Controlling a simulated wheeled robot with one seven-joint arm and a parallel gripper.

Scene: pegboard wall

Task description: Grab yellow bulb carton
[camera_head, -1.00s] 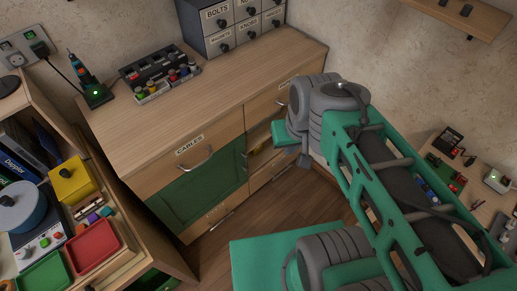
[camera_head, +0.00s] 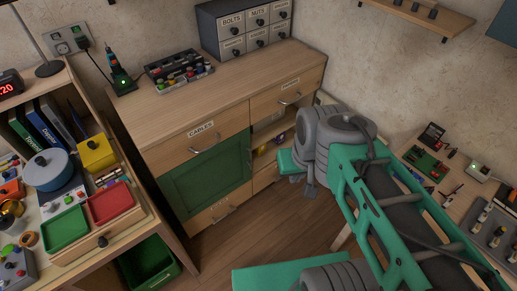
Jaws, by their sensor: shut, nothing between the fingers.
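A small yellow item (camera_head: 262,150) sits in the open niche of the wooden cabinet, right of the green door. It may be the yellow bulb carton, but it is too small and too far to read. A purple item (camera_head: 280,138) is beside it on the right. My gripper (camera_head: 309,189) hangs at the end of my green and grey arm, to the right of the niche and apart from the yellow item. Its fingers are small in view and look closed and empty. The arm covers what lies just right of the niche.
The green cabinet door (camera_head: 205,178) is closed, left of the niche. A right bench holds electronics (camera_head: 426,163). Wooden floor (camera_head: 225,245) lies clear before the cabinet.

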